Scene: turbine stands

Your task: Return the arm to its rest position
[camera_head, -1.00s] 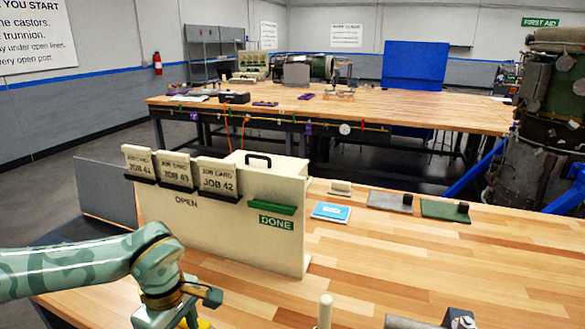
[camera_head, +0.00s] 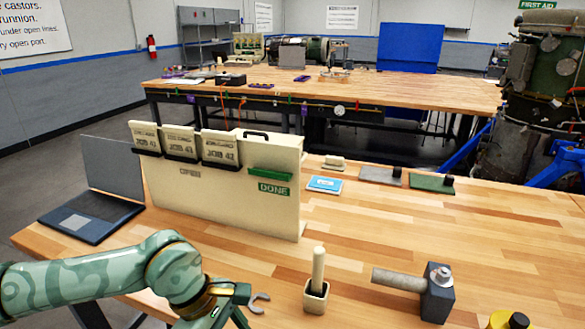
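My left arm (camera_head: 110,272) comes in from the left, low over the near part of the wooden bench. Its wrist (camera_head: 215,295) is at the bottom edge of the view, in front of the job card board. The fingers are cut off by the frame or hidden, so I cannot see whether they are open or shut. A grey hook-like metal end (camera_head: 259,302) shows just right of the wrist; I cannot tell whether it is held or lies on the bench. My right gripper is out of view.
The job card board (camera_head: 225,205) stands upright with several cards in its OPEN slots and an empty green DONE slot (camera_head: 270,173). A laptop (camera_head: 90,215) is left of it. A peg in a square holder (camera_head: 317,285) and a mallet (camera_head: 430,290) are on the right.

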